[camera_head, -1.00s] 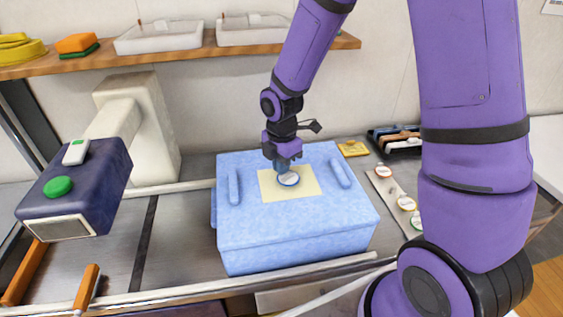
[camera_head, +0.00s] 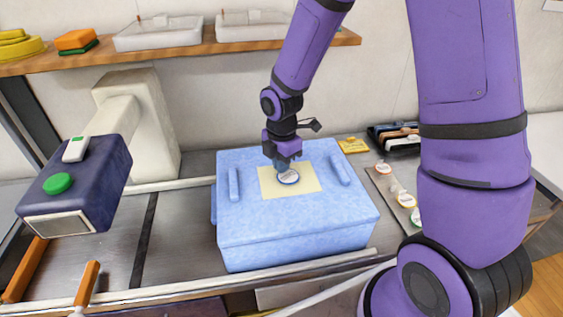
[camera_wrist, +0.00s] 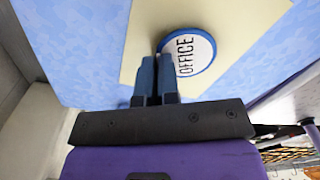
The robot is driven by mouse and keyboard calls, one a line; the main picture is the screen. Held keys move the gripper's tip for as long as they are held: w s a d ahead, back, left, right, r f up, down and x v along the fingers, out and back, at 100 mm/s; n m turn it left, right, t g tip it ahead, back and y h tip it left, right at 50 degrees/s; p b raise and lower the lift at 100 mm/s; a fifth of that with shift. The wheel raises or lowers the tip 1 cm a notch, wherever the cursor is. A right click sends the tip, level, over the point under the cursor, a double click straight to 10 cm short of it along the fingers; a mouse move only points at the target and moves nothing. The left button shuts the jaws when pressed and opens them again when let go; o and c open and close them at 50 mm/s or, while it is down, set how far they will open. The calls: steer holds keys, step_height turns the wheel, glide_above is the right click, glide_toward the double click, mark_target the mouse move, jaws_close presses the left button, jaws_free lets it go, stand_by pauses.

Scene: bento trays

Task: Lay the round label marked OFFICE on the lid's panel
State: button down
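The round OFFICE label (camera_head: 289,179), white with a blue rim, is at the cream panel (camera_head: 308,185) on the blue lid (camera_head: 325,208). In the wrist view the OFFICE label (camera_wrist: 190,52) reads clearly over the cream panel (camera_wrist: 140,50). My gripper (camera_head: 281,166) points down over the panel, and its blue fingers (camera_wrist: 157,68) are close together at the label's edge. They appear shut on that edge; the fingertips hide a little of it. I cannot tell whether the label touches the panel.
A backing strip (camera_head: 393,186) with other round labels lies right of the blue box. A dark machine head with a green button (camera_head: 58,184) stands to the left. A yellow packet (camera_head: 352,146) and a black tray (camera_head: 392,137) are behind. A wooden shelf (camera_head: 185,53) runs above.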

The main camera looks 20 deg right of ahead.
steer(key=c, duration=0.8)
jaws_free()
steer(key=shift+r, duration=4)
steer(key=s+d+r+m+t, duration=0.1)
steer(key=s+d+r+m, duration=0.1)
steer(key=s+r+m, duration=0.4)
steer(key=s+d+r+m+t, duration=0.25)
steer(key=r+m, duration=0.25)
steer(key=r, duration=0.3)
steer(key=s+d+r+m, duration=0.1)
steer(key=s+r+m, duration=0.1)
steer(key=s+m, duration=0.1)
steer(key=s+d+r+m+t, duration=0.1)
steer(key=s+r+m, duration=0.1)
steer(key=s+m, duration=0.2)
steer(key=s+d+r+m, duration=0.1)
steer(key=s+r+m, duration=0.1)
steer(key=s, duration=0.4)
steer(key=shift+s+d+r+m+t, duration=0.1)
steer(key=shift+r+m+t, duration=0.1)
steer(key=shift+m, duration=0.25)
steer(key=shift+d+r+m+t, duration=0.1)
steer(key=shift+m+t, duration=0.05)
steer(key=shift+m, duration=0.3)
